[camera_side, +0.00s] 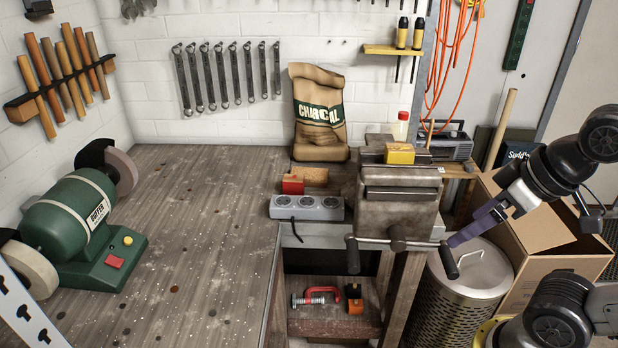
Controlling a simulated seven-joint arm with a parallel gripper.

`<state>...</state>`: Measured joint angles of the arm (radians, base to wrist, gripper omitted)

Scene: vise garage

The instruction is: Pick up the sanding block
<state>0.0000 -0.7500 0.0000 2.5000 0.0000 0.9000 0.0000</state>
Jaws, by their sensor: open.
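Several small blocks are in view, and I cannot tell for sure which is the sanding block. A yellow block (400,153) lies on top of the grey vise (398,208). A red block (292,184) and a wooden block (313,176) sit together behind the power strip, left of the vise. My gripper (455,242) is at the right, with purple fingers pointing down and left, near the right end of the vise handle. It is open, holds nothing visible and is apart from all these blocks.
A power strip (306,208) and a charcoal bag (319,112) stand left of the vise. A green buffer (85,220) is on the left bench. A metal bin (468,280) and cardboard box (545,230) are below my gripper. The middle of the workbench (200,220) is clear.

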